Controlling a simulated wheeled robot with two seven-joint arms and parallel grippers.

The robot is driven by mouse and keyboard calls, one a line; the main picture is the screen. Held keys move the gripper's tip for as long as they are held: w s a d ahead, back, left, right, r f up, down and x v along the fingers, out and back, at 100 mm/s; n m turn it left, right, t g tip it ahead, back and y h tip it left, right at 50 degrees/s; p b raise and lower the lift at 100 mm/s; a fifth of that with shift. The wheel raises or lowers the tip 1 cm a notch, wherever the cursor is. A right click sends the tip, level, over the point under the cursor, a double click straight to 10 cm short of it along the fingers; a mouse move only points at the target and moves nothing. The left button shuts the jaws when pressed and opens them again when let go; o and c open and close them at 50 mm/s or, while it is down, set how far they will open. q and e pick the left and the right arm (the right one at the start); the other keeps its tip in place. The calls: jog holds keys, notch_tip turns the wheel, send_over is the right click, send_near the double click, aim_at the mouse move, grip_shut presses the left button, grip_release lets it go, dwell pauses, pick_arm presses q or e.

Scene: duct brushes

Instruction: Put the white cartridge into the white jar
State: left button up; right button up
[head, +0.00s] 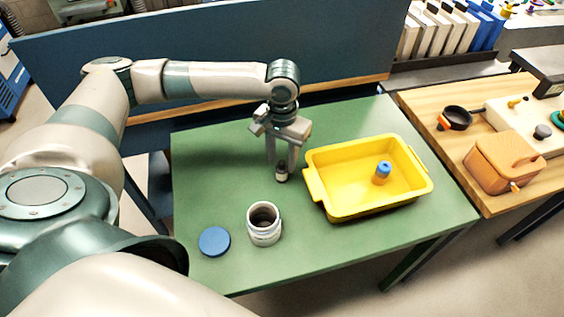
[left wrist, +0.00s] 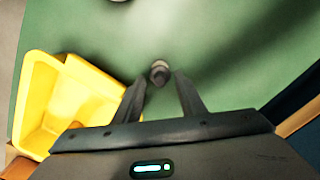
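The small white cartridge (head: 282,176), whitish with a dark part, stands on the green table left of the yellow tray. It also shows in the left wrist view (left wrist: 159,72), between the fingertips. My left gripper (head: 281,168) points down over it. Its fingers (left wrist: 160,78) are open, with a gap visible on each side of the cartridge. I cannot tell how far the tips reach down around it. The white jar (head: 264,232) stands upright and open near the table's front, with a dark inside. My right gripper is not in view.
A blue round lid (head: 214,241) lies left of the jar. The yellow tray (head: 340,211) holds a blue-topped small piece (head: 383,170). A blue panel (head: 220,50) stands behind the table. A wooden table (head: 440,130) with other objects is at right.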

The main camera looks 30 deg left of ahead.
aim_at(282, 162)
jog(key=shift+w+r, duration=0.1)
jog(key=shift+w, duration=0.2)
pick_arm(q)
grip_shut()
jog(key=shift+r, duration=0.15)
